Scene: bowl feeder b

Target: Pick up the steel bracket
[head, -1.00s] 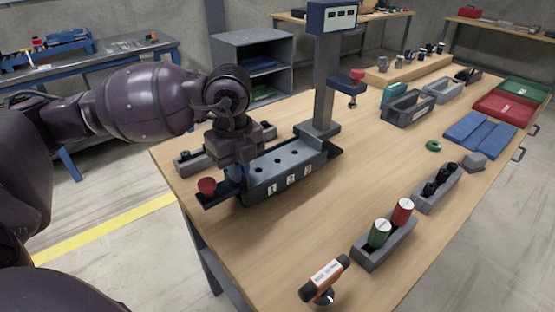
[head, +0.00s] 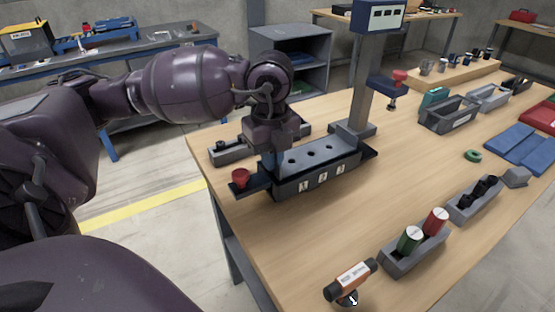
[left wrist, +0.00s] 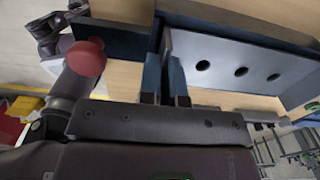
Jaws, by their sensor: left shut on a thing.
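The steel bracket (head: 322,153) is a grey plate with a row of three dark holes, sitting in the dark fixture (head: 367,154) near the table's left edge. It also shows in the left wrist view (left wrist: 222,68). My left gripper (head: 268,163) points down at the bracket's left end. In the left wrist view, its blue fingers (left wrist: 166,76) are shut on the bracket's end edge. The fingertips are partly hidden in the head view. The fixture's front carries labels 1, 2 and 3. My right gripper is not in view.
A red knob (head: 240,178) stands at the fixture's left end, close to my gripper. A post (head: 365,90) with a display rises behind the fixture. A grey tray (head: 400,252) with a green and a red cylinder and an orange-black tool (head: 350,281) are at front right. Bare wood lies between.

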